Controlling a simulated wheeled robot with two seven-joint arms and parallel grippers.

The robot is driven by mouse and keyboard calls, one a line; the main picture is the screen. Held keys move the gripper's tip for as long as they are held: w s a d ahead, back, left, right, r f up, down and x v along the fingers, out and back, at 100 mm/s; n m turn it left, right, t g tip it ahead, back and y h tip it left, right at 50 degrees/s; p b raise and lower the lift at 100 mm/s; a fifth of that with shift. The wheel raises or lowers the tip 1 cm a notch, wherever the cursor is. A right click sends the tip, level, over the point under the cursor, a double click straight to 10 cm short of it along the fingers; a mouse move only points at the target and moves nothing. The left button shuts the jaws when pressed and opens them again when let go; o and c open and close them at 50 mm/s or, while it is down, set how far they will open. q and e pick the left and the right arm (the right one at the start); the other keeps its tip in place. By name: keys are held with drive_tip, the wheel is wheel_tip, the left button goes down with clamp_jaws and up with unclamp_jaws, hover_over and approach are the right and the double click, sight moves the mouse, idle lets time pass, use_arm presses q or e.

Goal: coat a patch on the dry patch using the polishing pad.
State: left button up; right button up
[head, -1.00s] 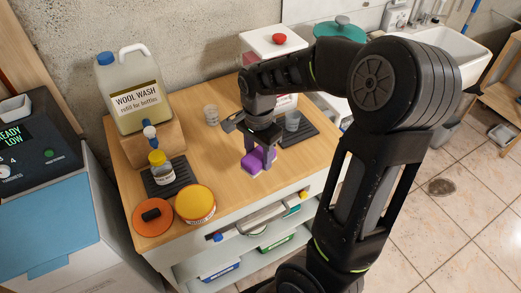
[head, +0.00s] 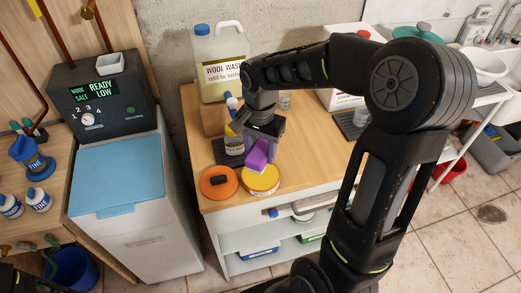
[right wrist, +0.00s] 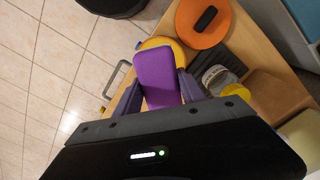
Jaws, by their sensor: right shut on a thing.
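The purple polishing pad (head: 257,156) is between the fingers of my right gripper (head: 262,147), which is shut on it. The pad is tilted and overlaps the far part of the round yellow-topped tin (head: 262,182). In the right wrist view the pad (right wrist: 157,72) sits between both fingers, with the tin (right wrist: 152,43) partly hidden behind it. I cannot tell whether pad and tin touch. A light blue panel (head: 118,175) tops the white cabinet at left. I cannot make out a distinct dry patch on it.
An orange disc with a black grip (head: 219,183) lies left of the tin. A yellow-capped jar (head: 234,146) and the wool wash jug (head: 219,62) stand behind. A control box (head: 100,100) rises behind the blue panel. The table's right half (head: 303,135) has bare room.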

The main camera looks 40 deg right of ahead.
drive_tip(key=shift+d+f+b, duration=0.1)
drive_tip(key=shift+f+b, duration=1.95)
drive_tip(key=shift+f, duration=0.95)
drive_tip(key=shift+s+f+b, duration=0.1)
drive_tip(key=shift+f+b, duration=0.45)
drive_tip(key=shift+f, duration=0.05)
idle(0.3)
drive_tip(key=shift+r+p, duration=2.45)
drive_tip(key=shift+r, duration=1.15)
